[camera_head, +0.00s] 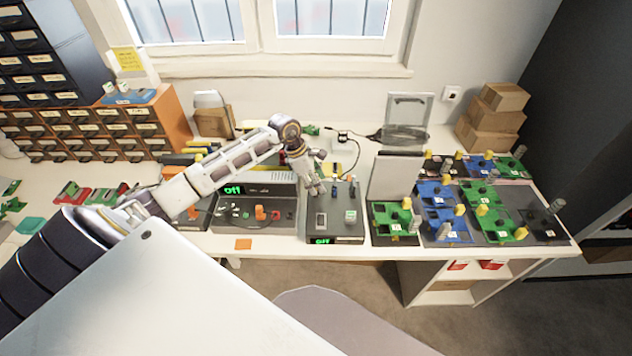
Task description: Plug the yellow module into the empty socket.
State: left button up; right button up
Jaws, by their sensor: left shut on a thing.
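My left gripper (317,188) reaches in from the left, pointing down above the rear left part of a dark grey device (335,231) with a green display. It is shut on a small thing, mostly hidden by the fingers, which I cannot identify. A yellow patch (335,168) shows just behind the gripper; I cannot tell whether it is the yellow module. The device's top has a dark-framed slot (321,221) that looks empty and a pale green module (350,216). My right gripper is not in view.
Another device (255,208) with orange parts stands to the left, under my left arm. To the right are a grey upright panel (395,176) and several green and blue boards (499,226) with upright posts.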

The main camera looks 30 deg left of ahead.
pick_arm(q)
jog(key=shift+f+b, duration=0.25)
jog(key=shift+b, duration=0.05)
dwell(0.7)
jog(key=o, duration=1)
jog(key=shift+c, duration=0.2)
jog(key=shift+r, duration=0.1)
jog(key=v, duration=1.1)
jog(key=shift+s+a+r, duration=0.15)
jog(key=shift+r, duration=0.2)
